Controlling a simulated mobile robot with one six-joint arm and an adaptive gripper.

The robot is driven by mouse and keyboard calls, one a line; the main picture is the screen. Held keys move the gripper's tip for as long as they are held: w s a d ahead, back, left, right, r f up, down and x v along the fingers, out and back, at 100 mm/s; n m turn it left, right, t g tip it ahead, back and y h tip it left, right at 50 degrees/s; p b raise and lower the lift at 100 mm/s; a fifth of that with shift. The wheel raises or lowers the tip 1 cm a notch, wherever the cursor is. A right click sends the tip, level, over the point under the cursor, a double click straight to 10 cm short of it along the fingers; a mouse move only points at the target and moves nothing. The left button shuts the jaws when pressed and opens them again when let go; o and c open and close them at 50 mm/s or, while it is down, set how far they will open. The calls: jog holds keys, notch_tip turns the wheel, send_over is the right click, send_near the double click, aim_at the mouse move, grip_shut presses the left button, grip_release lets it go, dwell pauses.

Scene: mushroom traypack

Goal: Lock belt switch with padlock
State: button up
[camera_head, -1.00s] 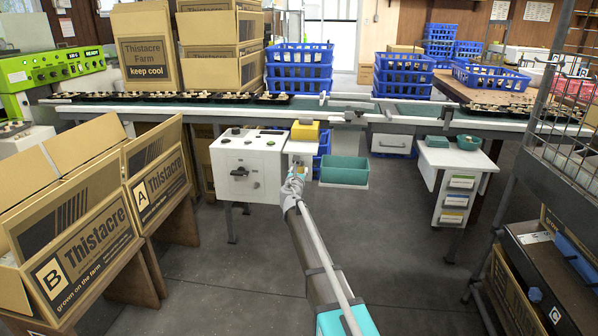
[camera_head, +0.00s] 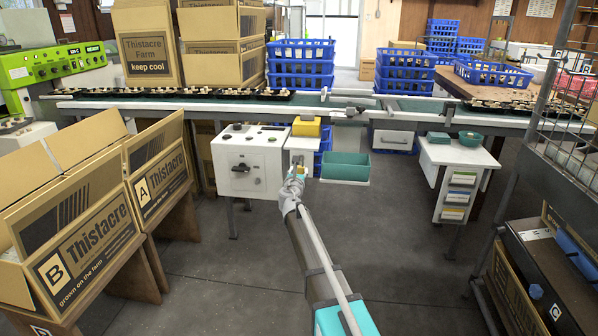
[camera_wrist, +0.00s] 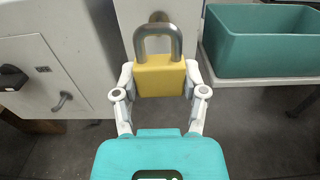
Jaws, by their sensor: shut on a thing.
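My gripper (camera_wrist: 160,91) is shut on a padlock with a yellow body (camera_wrist: 160,77) and a grey shackle, held upright with the shackle pointing away from my palm. Both shackle legs appear to meet the body. A round brownish peg (camera_wrist: 158,17) on a white panel shows just beyond the shackle; I cannot tell whether they touch. The belt switch, a dark handle (camera_head: 243,168), is on the front of the white control box (camera_head: 262,155), left of my gripper (camera_head: 294,176) in the head view. In the wrist view the handle (camera_wrist: 12,77) is at the left edge.
A green bin (camera_head: 345,168) stands just right of my gripper. A yellow block (camera_head: 306,127) sits above it by the conveyor (camera_head: 190,104). A small latch (camera_wrist: 63,100) is on the box front. Cardboard boxes (camera_head: 160,180) stand left. The floor in front is clear.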

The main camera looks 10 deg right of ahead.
jog(key=shift+v, duration=1.45)
notch_tip(320, 180, up, 62)
jog(key=p, duration=6.2)
jog(key=shift+s, duration=0.1)
